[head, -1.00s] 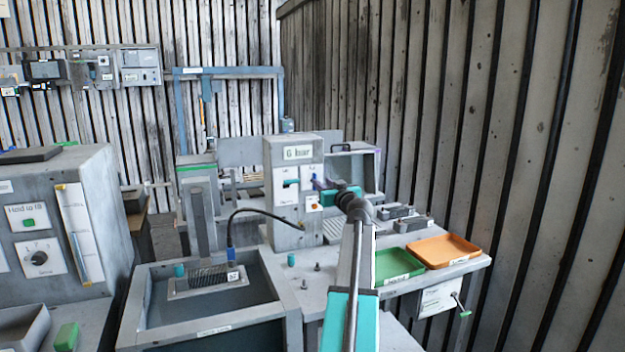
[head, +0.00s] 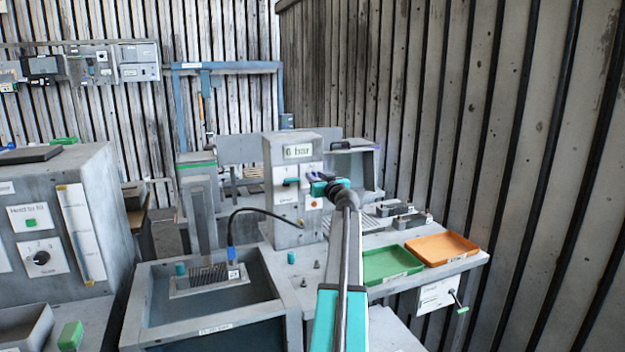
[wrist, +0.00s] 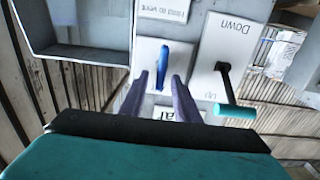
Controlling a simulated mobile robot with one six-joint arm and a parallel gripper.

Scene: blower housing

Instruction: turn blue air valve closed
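The blue air valve (wrist: 161,66) is a slim blue lever on a white plate, seen upside down in the wrist view. It points along the plate toward my gripper. My gripper (wrist: 160,88) has its two dark purple fingers apart, one on each side of the lever's near end. A gap shows on both sides, so it is not clamped. In the head view my gripper (head: 314,178) is at the front of the grey "6 bar" column (head: 286,215); the blue valve is mostly hidden there behind the gripper.
A teal-handled Down/Up lever (wrist: 234,111) stands out right beside the valve in the wrist view. An orange-red button (head: 314,203) sits below my gripper. Green (head: 392,264) and orange (head: 442,249) trays lie on the bench to the right. A black hose (head: 250,210) arches at left.

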